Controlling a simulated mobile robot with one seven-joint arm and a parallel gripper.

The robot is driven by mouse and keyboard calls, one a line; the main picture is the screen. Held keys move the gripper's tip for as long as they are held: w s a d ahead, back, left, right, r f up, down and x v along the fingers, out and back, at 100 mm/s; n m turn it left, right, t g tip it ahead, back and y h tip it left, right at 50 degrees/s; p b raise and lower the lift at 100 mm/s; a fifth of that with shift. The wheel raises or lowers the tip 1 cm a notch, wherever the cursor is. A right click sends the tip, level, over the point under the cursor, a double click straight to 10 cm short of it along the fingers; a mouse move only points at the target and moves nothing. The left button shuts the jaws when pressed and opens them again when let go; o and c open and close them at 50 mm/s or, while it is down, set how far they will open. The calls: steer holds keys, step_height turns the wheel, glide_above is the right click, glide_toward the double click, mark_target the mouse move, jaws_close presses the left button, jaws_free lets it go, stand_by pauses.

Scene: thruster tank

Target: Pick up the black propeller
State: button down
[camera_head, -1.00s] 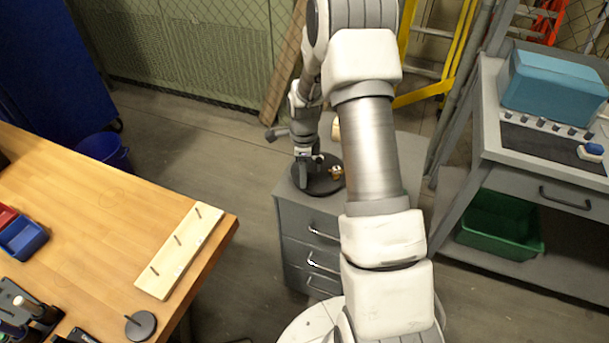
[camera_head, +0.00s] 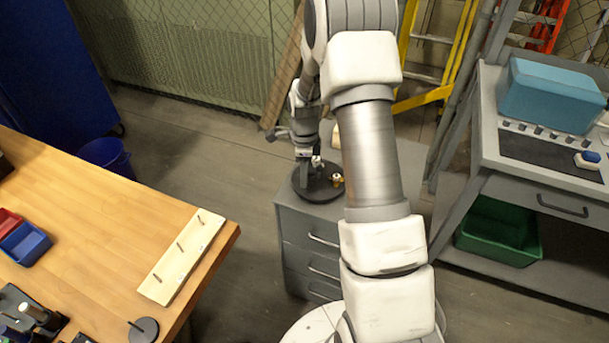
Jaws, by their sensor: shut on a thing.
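My gripper (camera_head: 304,163) is at the end of my arm, over the left part of a round dark tray (camera_head: 322,194) on a grey drawer cabinet. It points down and is shut on a small dark thing, the black propeller (camera_head: 303,177), seen between and just below the jaws. The propeller is small and dark against the dark tray, so its outline and any gap beneath it are hard to tell. A brass-coloured piece (camera_head: 337,181) stands on the tray to the right of my gripper. A small whitish part (camera_head: 317,161) shows right beside the jaws; I cannot tell what it is.
The grey drawer cabinet (camera_head: 312,240) stands between a wooden workbench (camera_head: 100,230) at left and a grey bench (camera_head: 545,185) at right. A pegged wooden board (camera_head: 180,257) lies on the workbench. Open floor lies between the workbench and the cabinet.

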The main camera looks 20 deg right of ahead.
step_height(320, 180, up, 5)
steer(key=shift+f+p, duration=0.1)
steer(key=shift+p, duration=1.1)
steer(key=s+a, duration=0.1)
steer(key=a, duration=1.7)
steer(key=shift+s+f, duration=0.25)
steer(key=shift+s, duration=0.1)
